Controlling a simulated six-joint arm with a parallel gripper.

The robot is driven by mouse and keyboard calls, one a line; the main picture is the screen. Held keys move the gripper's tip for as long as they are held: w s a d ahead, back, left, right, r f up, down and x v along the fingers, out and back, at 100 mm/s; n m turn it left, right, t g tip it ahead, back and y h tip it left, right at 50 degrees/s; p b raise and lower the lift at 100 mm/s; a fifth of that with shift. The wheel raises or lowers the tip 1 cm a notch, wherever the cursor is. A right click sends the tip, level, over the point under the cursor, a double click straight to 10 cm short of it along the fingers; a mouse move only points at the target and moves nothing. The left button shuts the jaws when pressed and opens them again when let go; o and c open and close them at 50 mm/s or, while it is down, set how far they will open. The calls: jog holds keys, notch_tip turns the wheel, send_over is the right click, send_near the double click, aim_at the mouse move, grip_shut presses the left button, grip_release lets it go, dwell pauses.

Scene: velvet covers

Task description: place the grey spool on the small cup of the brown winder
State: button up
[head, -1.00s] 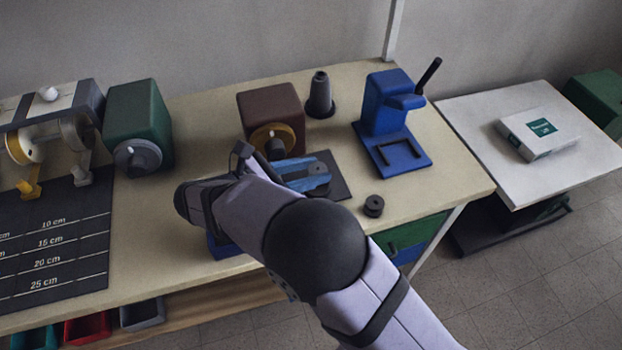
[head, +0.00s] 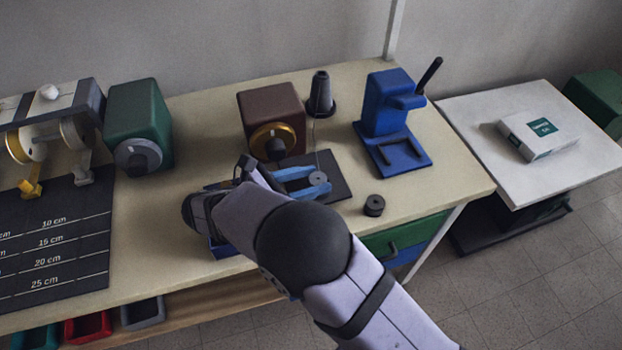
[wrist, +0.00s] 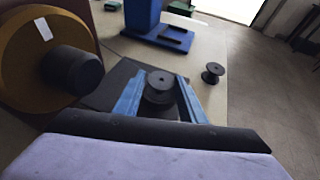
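The brown winder (head: 273,103) stands at the back of the table, with a gold disc (head: 290,139) and a small dark cup (head: 275,149) projecting from its front. In the wrist view the cup (wrist: 73,69) and disc (wrist: 28,45) fill the left side. My gripper (head: 312,180) has blue fingers, with the grey spool (head: 318,178) between their tips. The wrist view shows the fingers against both sides of the spool (wrist: 160,82). The spool is over the dark mat (head: 335,186), right of and in front of the cup; its height above the mat is unclear.
A dark cone (head: 320,93) stands behind, with a thin thread running down towards the spool. Another dark spool (head: 374,205) sits on the table (head: 440,180). A blue press (head: 388,115) stands right; a green winder (head: 138,122) stands left. Table between the winders is clear.

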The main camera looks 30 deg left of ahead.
aim_at(326, 180)
jog(key=shift+d+r, duration=0.1)
jog(key=shift+r, duration=0.05)
jog(key=b+v, duration=0.1)
jog(key=v, duration=1.1)
jog(key=shift+s, duration=0.1)
jog(key=w+d+r+m+g+p, duration=0.1)
jog(key=w+d+m+g+p, duration=0.3)
jog(key=d, duration=0.7)
jog(key=w+d+r+m+g+p, duration=0.15)
jog(key=w+d+m+g, duration=0.45)
jog(key=d, duration=0.6)
jog(key=s+d+m+g+y+p, duration=0.1)
jog(key=s+d+m+y+p, duration=0.2)
jog(key=d+m, duration=0.6)
jog(key=s+d+r+m+y+p, duration=0.1)
jog(key=s+d+m+y+p, duration=0.2)
jog(key=s+d+m, duration=0.3)
jog(key=d+m+p, duration=0.1)
jog(key=d+m, duration=0.3)
jog(key=m, duration=0.1)
jog(key=shift+s+g, duration=0.2)
jog(key=shift+g, duration=0.2)
